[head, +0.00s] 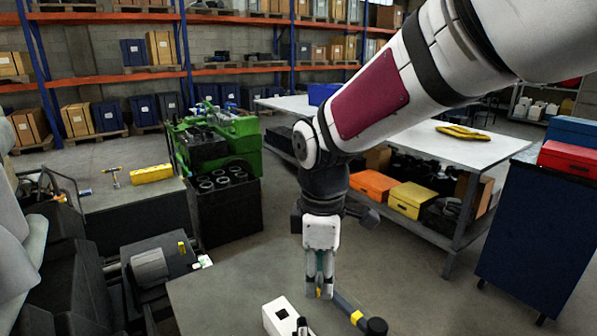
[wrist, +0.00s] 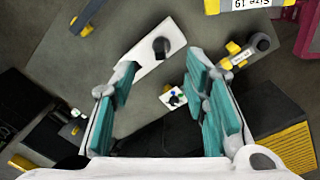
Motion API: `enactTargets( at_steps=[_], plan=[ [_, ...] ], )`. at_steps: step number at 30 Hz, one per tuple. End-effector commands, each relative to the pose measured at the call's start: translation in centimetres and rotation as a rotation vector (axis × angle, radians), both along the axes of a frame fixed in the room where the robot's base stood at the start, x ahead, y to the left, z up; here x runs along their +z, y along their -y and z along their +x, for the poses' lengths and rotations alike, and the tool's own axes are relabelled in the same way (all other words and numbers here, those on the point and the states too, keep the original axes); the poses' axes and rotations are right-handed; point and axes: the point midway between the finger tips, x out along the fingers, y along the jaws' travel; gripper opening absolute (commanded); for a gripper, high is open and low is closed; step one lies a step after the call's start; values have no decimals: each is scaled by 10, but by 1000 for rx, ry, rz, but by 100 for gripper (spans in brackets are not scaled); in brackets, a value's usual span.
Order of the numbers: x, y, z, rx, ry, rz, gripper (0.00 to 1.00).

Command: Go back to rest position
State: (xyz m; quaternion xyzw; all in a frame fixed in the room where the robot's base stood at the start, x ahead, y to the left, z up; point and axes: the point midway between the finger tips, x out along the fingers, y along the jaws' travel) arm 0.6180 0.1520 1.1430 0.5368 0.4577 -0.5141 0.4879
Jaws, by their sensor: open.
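My gripper (head: 320,292) hangs pointing down over the grey table (head: 220,290) in the head view. In the wrist view its two teal-padded fingers (wrist: 160,105) are spread apart with nothing held between them. A white block (head: 276,314) with a square hole lies below and left of the fingers in the head view. The wrist view shows this block (wrist: 138,68) beyond the fingertips, with a dark peg (wrist: 161,47) on it. A dark tool with a yellow band (head: 350,310) lies close to the right of the fingers in the head view.
A green engine (head: 225,140) on a black stand is behind left. A white workbench (head: 440,150) with coloured bins stands behind right, and a blue cabinet (head: 530,240) at right.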

Motion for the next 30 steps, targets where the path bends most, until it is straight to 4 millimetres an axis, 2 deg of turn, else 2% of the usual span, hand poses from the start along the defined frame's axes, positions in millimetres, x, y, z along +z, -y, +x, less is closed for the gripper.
enactTargets(
  at_steps=[1, 6, 10, 15, 22, 27, 30],
  plan=[
    [14, 14, -7, -82, 33, 2, 42],
    [49, 58, -38, -398, 127, 31, 42],
    [69, 88, -66, -643, 194, 78, 42],
    [85, 120, -106, -957, 270, 170, 42],
    [89, 146, -151, -1294, 330, 312, 42],
    [87, 153, -165, -1408, 341, 369, 42],
    [87, 154, -167, -1422, 342, 375, 42]
  ],
)
